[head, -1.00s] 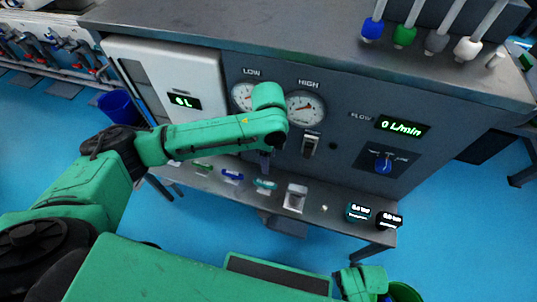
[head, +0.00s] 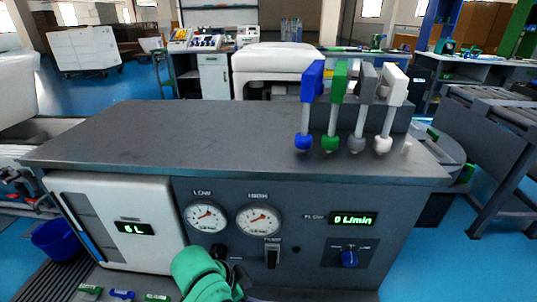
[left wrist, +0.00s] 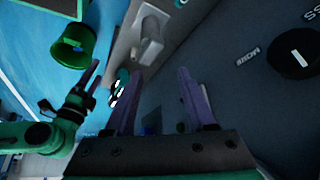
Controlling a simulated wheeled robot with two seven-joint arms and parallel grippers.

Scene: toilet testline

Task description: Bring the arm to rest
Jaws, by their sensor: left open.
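My left arm shows in the head view only as a green link (head: 205,275) at the bottom edge, in front of the grey test bench (head: 230,135). My left gripper is outside the head view. In the left wrist view my left gripper (left wrist: 159,73) has its two purple fingers apart, with nothing between them. Its fingers are near the dark bench front, and I cannot tell the exact gap. What seems to be my right gripper (left wrist: 76,98) shows at the left of the left wrist view; its opening is unclear.
The bench front carries a white panel (head: 130,220), two gauges (head: 258,219), a pump switch (head: 272,254) and a blue knob (head: 349,258). Several coloured handles (head: 334,105) stand on its top. A green bin (left wrist: 73,45) and blue floor show in the left wrist view.

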